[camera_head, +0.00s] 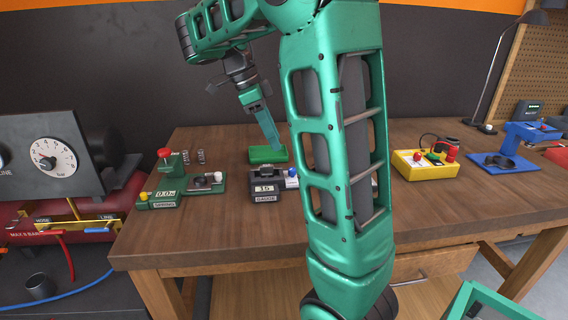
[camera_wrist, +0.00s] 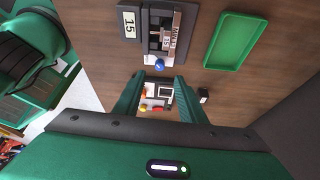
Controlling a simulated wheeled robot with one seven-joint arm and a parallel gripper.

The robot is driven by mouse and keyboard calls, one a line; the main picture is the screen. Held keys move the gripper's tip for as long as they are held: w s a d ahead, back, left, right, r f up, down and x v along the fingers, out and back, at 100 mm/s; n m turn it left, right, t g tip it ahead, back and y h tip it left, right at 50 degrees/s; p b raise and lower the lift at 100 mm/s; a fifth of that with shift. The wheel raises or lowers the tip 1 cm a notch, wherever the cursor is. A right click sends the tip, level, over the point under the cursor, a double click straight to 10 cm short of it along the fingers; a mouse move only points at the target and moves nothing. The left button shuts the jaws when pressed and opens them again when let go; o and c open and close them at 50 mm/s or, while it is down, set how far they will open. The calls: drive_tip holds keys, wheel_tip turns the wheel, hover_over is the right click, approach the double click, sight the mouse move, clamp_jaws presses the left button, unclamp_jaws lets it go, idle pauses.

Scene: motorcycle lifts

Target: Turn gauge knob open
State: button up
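The gauge unit (camera_head: 264,189) is a dark box with a "15" display and a "GAUGE" label on the bench. A blue knob (camera_head: 291,172) sits on a white part at its right; the unit's right side is partly hidden by my arm. The wrist view shows the gauge unit (camera_wrist: 163,32) at the top and the blue knob (camera_wrist: 159,64) just beyond my fingertips. My gripper (camera_head: 277,147) points down above the bench behind the unit. In the wrist view my gripper (camera_wrist: 164,80) is open, with nothing held between its fingers.
A green tray (camera_head: 268,154) lies behind the gauge unit. A green spring unit (camera_head: 181,187) stands left; a yellow unit (camera_head: 426,163) and a blue unit (camera_head: 493,163) stand right. A large dial panel (camera_head: 52,155) is at far left. Bare wood shows along the bench's front.

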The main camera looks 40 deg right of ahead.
sight(291, 168)
drive_tip(key=x, duration=1)
drive_tip(key=shift+s+d+f, duration=0.15)
drive_tip(key=shift+s+d, duration=0.1)
drive_tip(key=shift+d, duration=0.05)
drive_tip(key=shift+c, duration=0.6)
clamp_jaws()
